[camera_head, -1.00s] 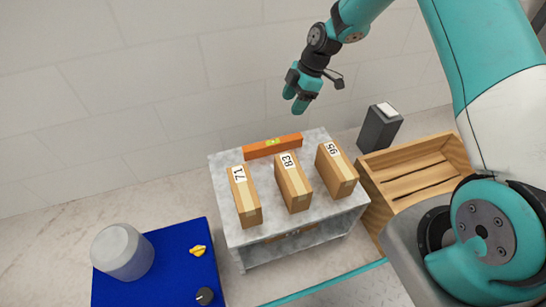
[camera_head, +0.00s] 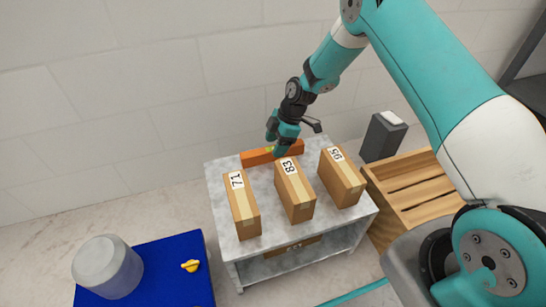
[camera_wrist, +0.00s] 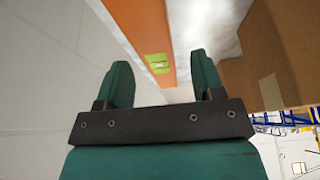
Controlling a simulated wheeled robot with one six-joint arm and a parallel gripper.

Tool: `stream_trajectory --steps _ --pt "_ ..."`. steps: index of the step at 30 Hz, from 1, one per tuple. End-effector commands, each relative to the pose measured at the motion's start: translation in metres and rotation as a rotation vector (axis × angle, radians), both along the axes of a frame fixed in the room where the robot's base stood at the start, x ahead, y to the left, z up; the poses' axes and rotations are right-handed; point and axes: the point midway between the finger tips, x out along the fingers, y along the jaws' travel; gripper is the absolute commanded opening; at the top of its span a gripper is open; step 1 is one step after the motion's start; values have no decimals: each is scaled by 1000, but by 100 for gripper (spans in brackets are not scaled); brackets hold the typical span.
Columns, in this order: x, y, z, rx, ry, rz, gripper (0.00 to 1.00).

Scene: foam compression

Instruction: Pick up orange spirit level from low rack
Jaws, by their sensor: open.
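The orange spirit level (camera_head: 256,158) lies along the back of the grey rack's top (camera_head: 222,190), behind the boxes. It has a green vial section, which shows in the wrist view on the level (camera_wrist: 146,25). My gripper (camera_head: 278,146) is over the level near its middle in the head view and hides part of it. In the wrist view my gripper (camera_wrist: 162,80) has its two fingers spread apart, with the level beyond the fingertips between them. The gripper is open and holds nothing. I cannot tell the exact gap to the level.
Cardboard boxes marked 71 (camera_head: 243,212), 83 (camera_head: 296,192) and 95 (camera_head: 342,180) stand in front of the level, the middle one close to my gripper. A wooden crate (camera_head: 415,190) is at right. A blue surface (camera_head: 170,270) with a translucent container (camera_head: 107,267) is at left.

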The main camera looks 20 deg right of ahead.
Motion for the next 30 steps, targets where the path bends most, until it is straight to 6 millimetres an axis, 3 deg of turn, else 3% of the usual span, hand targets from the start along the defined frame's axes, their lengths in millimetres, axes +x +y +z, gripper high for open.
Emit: stream_trajectory --steps 1,3,11,14,19,30 --pt "1 2 -16 0 1 1 62" --pt "1 7 -24 0 2 1 62" --pt "1 9 -26 0 0 -1 62" --pt "1 9 -26 0 0 -1 43" --pt "1 9 -26 0 0 -1 4" --pt "1 9 -19 0 -1 0 2"
